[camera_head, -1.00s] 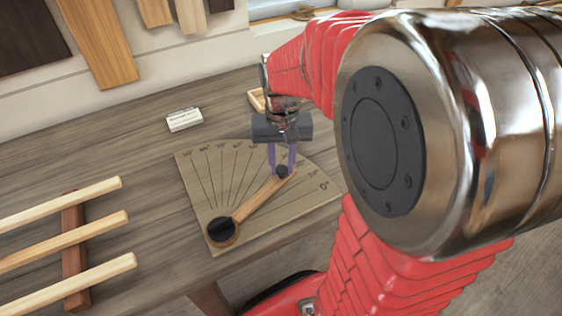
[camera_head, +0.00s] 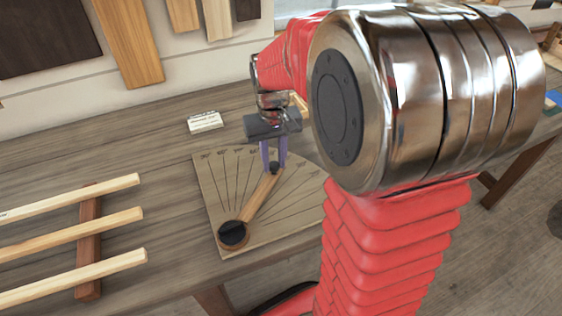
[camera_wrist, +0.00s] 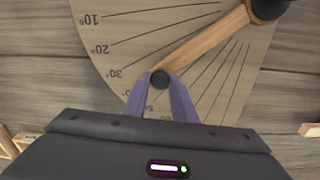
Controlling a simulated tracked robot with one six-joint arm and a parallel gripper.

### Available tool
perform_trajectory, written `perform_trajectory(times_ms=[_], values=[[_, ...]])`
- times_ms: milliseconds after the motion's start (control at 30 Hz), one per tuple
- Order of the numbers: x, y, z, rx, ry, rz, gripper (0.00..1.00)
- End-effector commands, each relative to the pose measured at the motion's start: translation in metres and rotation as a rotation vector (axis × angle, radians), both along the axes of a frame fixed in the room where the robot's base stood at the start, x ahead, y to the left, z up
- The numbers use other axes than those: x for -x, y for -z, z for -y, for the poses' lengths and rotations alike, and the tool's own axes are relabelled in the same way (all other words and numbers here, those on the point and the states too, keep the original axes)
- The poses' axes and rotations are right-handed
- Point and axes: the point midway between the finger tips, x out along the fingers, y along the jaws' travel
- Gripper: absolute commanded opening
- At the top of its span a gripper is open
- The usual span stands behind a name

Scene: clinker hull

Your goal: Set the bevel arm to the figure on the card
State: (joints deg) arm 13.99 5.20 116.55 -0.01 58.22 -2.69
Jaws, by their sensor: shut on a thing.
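The bevel arm (camera_head: 257,202) is a wooden strip on a tan fan-shaped board (camera_head: 215,180) marked with degree lines. Its dark pivot (camera_head: 232,234) is at the board's near corner. A small dark knob (camera_wrist: 159,78) stands at its outer end. My gripper (camera_wrist: 160,88) is shut on the knob, a purple finger on each side. In the wrist view the arm lies just past the 30° line, and the 10° and 20° marks show to its left. The card (camera_head: 205,121) is a small white block behind the board; its figure is too small to read.
Pale wooden rods (camera_head: 75,234) lie across a brown rest (camera_head: 89,250) at the left. Boards hang on the wall behind (camera_head: 128,40). My own arm covers much of the right side.

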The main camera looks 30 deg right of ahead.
Motion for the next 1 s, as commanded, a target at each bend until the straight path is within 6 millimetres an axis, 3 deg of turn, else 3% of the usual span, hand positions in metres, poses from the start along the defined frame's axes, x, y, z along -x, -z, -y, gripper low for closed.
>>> perform_trajectory(times_ms=[167, 200, 467, 767, 1000], values=[[0.000, 0.000, 0.000, 0.000, 0.001, 0.000, 0.00], [0.000, 0.000, 0.000, 0.000, 0.002, 0.000, 0.25], [0.001, 0.000, 0.001, 0.000, 0.003, 0.000, 0.43], [0.001, -0.002, 0.001, 0.000, 0.004, 0.000, 0.43], [0.000, -0.023, 0.001, 0.001, 0.004, 0.004, 0.43]])
